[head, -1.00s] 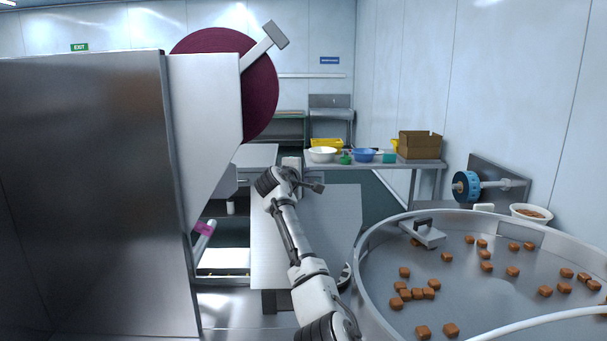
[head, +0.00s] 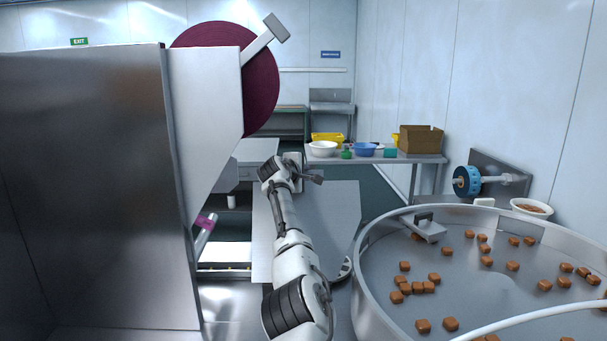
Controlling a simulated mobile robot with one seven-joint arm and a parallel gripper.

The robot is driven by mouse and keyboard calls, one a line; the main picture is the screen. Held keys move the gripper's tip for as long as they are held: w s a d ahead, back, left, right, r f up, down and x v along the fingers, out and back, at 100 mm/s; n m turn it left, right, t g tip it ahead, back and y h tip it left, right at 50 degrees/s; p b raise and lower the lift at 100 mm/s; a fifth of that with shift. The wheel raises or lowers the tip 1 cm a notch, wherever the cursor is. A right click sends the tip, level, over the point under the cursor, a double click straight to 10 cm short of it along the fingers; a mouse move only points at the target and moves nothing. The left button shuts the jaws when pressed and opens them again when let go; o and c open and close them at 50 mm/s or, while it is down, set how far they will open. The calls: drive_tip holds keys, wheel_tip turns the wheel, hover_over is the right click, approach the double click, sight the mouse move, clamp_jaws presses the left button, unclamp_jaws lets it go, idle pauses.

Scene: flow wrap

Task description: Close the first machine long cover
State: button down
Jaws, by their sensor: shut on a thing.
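The long cover appears to be the flat light grey panel (head: 330,222) in the middle of the head view, to the right of the tall steel machine housing (head: 95,190). My arm reaches forward over the panel and hides part of it. My gripper (head: 316,179) is at the panel's far edge and is shut on it. The fingertips are small here, and the exact grip point is hidden by the wrist.
A large round steel bowl (head: 365,275) with several brown cubes stands close on the right. A dark red film roll (head: 262,90) is at upper left. A back table (head: 425,158) holds bowls and a cardboard box (head: 420,139).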

drive_tip(key=shift+r, duration=0.65)
drive_tip(key=c, duration=1.7)
unclamp_jaws()
drive_tip(key=shift+s+f, duration=0.1)
drive_tip(key=shift+f, duration=0.1)
drive_tip(key=shift+s+a+b, duration=0.2)
drive_tip(key=shift+s+b, duration=0.15)
drive_tip(key=shift+b, duration=0.6)
drive_tip(key=b+v, duration=0.6)
drive_tip(key=v, duration=0.7)
drive_tip(key=shift+d+b, duration=0.1)
drive_tip(key=shift+b, duration=0.25)
drive_tip(key=shift+o, duration=0.3)
